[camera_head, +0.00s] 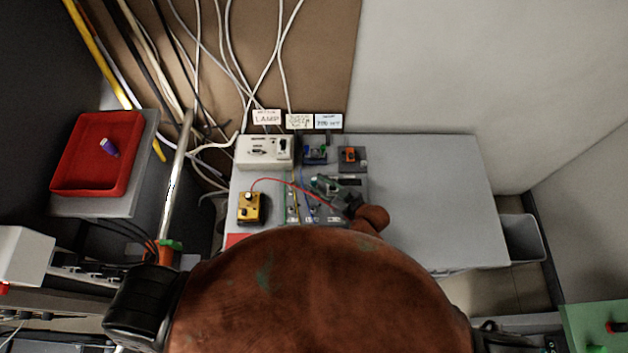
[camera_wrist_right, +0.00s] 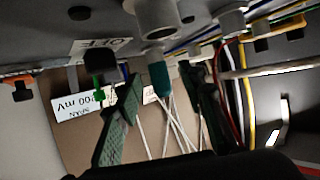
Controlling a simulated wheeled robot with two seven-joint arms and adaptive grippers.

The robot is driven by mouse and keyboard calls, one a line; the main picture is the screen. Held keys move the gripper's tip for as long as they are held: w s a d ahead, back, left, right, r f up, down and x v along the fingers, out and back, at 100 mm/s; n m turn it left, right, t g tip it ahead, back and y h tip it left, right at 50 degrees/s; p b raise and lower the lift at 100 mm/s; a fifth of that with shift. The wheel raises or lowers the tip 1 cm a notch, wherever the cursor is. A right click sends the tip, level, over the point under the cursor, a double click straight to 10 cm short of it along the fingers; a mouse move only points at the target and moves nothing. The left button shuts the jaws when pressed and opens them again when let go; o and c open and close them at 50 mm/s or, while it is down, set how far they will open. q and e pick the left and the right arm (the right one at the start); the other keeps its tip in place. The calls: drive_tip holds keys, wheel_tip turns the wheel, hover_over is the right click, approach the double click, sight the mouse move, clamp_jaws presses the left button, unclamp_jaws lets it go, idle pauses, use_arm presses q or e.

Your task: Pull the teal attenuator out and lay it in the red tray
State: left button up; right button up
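The teal attenuator (camera_wrist_right: 159,77) shows in the right wrist view, attached to the end of a grey cylindrical connector (camera_wrist_right: 156,22). My right gripper (camera_wrist_right: 162,80) is open, with one green finger on each side of the attenuator and gaps visible between. In the head view my right gripper (camera_head: 336,188) is over the instruments on the grey bench, and I cannot make out the attenuator there. The red tray (camera_head: 72,153) stands at the left on a grey surface, with a small purple piece (camera_head: 109,147) in it. My left gripper is not in view.
On the bench (camera_head: 435,190) are a white box (camera_head: 264,151), a yellow box (camera_head: 251,207) with a red lead, and an orange-topped device (camera_head: 350,155). Cables run up the back wall. The bench's right side is clear. My brown arm hides the near middle.

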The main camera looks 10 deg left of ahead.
drive_tip(key=shift+x, duration=1.2)
drive_tip(key=shift+d, duration=0.1)
drive_tip(key=shift+c, duration=0.6)
clamp_jaws()
